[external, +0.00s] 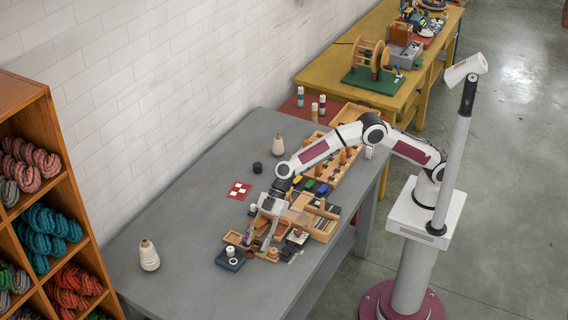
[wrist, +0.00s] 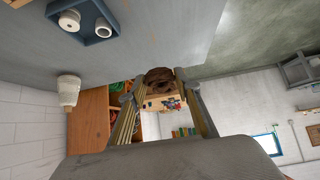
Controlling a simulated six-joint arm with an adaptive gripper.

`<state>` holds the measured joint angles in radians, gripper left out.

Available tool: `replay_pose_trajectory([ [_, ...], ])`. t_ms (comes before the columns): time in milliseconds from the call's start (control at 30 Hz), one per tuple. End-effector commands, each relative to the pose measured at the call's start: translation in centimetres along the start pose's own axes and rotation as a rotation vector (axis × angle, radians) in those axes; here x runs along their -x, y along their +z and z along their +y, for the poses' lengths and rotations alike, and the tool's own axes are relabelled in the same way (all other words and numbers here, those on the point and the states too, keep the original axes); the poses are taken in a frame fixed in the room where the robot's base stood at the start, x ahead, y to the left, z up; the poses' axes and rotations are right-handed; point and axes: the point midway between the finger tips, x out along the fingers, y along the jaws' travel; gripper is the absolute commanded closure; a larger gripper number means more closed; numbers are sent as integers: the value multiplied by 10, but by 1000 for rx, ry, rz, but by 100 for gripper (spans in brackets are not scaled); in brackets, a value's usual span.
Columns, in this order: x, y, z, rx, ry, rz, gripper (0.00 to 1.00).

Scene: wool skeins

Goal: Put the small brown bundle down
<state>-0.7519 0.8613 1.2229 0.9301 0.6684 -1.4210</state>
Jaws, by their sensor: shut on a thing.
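The small brown bundle (wrist: 159,77) shows in the wrist view as a dark brown coil between the two fingertips of my gripper (wrist: 155,90). The fingers are shut on it. A tan piece with coloured patches (wrist: 163,102) shows right against the bundle; I cannot tell whether it belongs to it. In the external view my gripper (external: 264,240) points down over the front part of the grey table, among small wooden trays. The bundle is too small and hidden there to make out clearly, so its height above the table cannot be told.
A blue tray with white spools (external: 230,259) stands close to my gripper. Wooden trays (external: 318,222) and small items crowd the table's right side. A cream cone (external: 149,256) stands near the left end. The grey table (external: 190,225) is bare between cone and trays. A wool shelf (external: 62,190) stands left.

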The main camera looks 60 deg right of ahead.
Motion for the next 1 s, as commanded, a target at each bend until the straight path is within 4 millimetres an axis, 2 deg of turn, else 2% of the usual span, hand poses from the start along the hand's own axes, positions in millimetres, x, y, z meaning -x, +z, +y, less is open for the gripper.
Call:
replay_pose_trajectory([
  [267, 37, 36, 66, -72, 73, 1, 80],
  [600, 96, 95, 147, -173, 174, 1, 80],
  [1000, 175, 174, 225, -292, 293, 1, 80],
])
